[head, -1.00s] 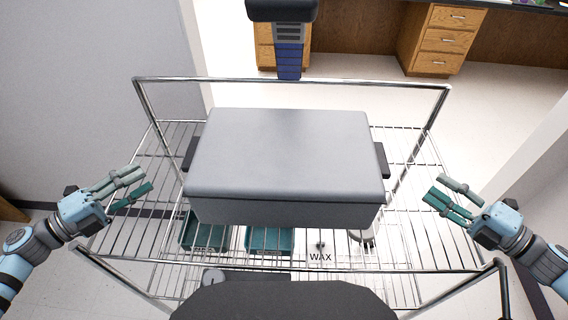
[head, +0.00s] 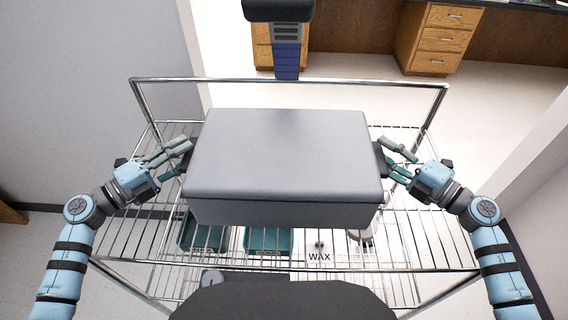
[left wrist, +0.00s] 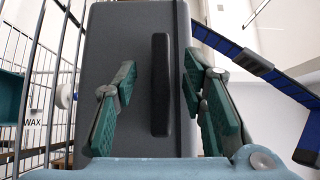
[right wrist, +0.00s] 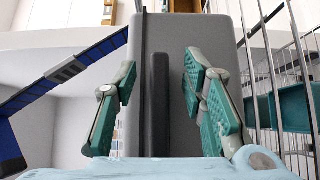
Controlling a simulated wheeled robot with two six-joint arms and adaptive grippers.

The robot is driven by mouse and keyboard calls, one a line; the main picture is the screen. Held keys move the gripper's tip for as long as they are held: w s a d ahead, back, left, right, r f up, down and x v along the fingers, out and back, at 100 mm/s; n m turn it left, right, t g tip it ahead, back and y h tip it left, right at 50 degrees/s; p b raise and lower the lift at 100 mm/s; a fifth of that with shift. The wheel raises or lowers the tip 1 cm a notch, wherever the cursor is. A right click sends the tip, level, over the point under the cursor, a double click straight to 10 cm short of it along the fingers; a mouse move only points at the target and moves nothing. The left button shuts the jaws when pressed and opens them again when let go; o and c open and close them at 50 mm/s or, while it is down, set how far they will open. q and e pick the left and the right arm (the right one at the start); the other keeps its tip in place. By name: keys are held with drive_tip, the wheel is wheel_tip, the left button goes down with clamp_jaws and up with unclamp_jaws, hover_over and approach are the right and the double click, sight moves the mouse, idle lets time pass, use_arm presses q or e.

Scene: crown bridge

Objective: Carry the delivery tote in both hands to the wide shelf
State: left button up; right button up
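The delivery tote (head: 285,155) is a grey lidded box on the top wire shelf of a chrome cart (head: 290,80). My left gripper (head: 180,156) is at the tote's left side, fingers apart. In the left wrist view the tote's dark handle (left wrist: 160,85) lies between the open fingers (left wrist: 155,100). My right gripper (head: 395,162) is at the tote's right side, also with fingers apart. In the right wrist view the other dark handle (right wrist: 160,100) lies between the open fingers (right wrist: 158,100). Neither gripper is closed on a handle.
Teal bins (head: 268,241) and a white item labelled WAX (head: 319,250) sit on a lower level under the wire shelf. A grey wall stands at left and a white wall edge at right. Wooden drawers (head: 440,38) stand at the back beyond open floor.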

use_arm(q)
clamp_jaws()
use_arm(e)
clamp_jaws()
